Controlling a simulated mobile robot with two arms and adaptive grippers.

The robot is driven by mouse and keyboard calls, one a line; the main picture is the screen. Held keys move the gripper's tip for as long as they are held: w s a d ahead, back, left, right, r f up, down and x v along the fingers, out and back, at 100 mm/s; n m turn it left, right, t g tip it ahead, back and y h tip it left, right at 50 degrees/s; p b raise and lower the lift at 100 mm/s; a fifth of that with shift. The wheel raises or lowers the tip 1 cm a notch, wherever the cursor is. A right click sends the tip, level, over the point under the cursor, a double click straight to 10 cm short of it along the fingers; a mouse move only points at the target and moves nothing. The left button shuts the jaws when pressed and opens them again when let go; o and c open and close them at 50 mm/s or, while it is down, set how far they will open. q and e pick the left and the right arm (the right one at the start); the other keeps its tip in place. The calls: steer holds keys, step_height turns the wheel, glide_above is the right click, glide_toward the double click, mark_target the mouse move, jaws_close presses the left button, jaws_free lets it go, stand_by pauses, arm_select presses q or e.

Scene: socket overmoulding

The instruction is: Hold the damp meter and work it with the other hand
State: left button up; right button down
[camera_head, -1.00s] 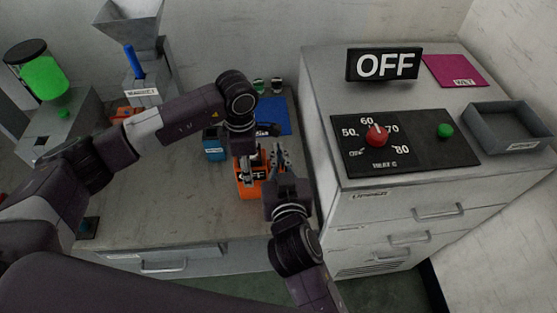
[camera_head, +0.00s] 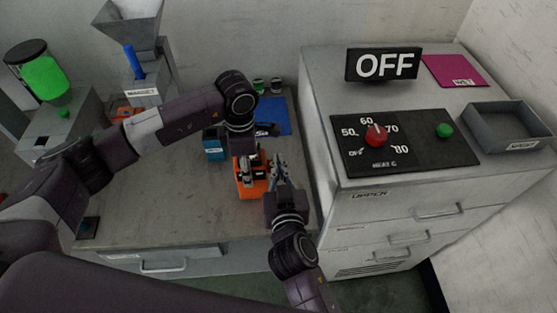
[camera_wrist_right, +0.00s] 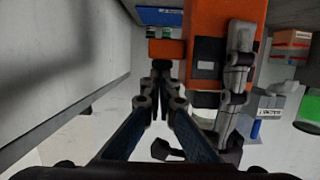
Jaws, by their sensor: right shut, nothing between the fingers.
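The damp meter is an orange block with a dark face (camera_head: 246,188), upright above the bench in the head view. Its orange body also fills the upper middle of the right wrist view (camera_wrist_right: 207,48). My left gripper (camera_head: 248,172) comes down on it from above and is closed around its upper part; the fingers partly hide its face. My right gripper (camera_head: 279,164) is just right of the meter with its fingers together and empty. In the right wrist view the right fingertips (camera_wrist_right: 161,70) are beside the orange body; I cannot tell whether they touch it.
A blue mat (camera_head: 273,115) and a blue box (camera_head: 213,143) are behind the meter. A cabinet with a red dial (camera_head: 376,137), green button (camera_head: 444,130), OFF sign (camera_head: 384,65) and grey tray (camera_head: 508,130) stands close on the right. The bench front (camera_head: 150,215) is clear.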

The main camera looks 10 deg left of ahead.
arm_select(q)
steer(key=shift+d+r, duration=0.1)
steer(key=shift+d, duration=0.05)
arm_select(e)
steer(key=shift+s+d+f, duration=0.1)
steer(key=shift+s+f, duration=0.1)
steer(key=shift+f, duration=0.6)
steer(key=shift+r, duration=0.1)
steer(key=s+d+r, duration=0.2)
steer(key=s+r, duration=0.5)
steer(key=s, duration=0.2)
steer(key=shift+d+r, duration=0.25)
steer(key=shift+r, duration=0.1)
arm_select(q)
steer(key=shift+s, duration=0.1)
steer(key=o, duration=1.2)
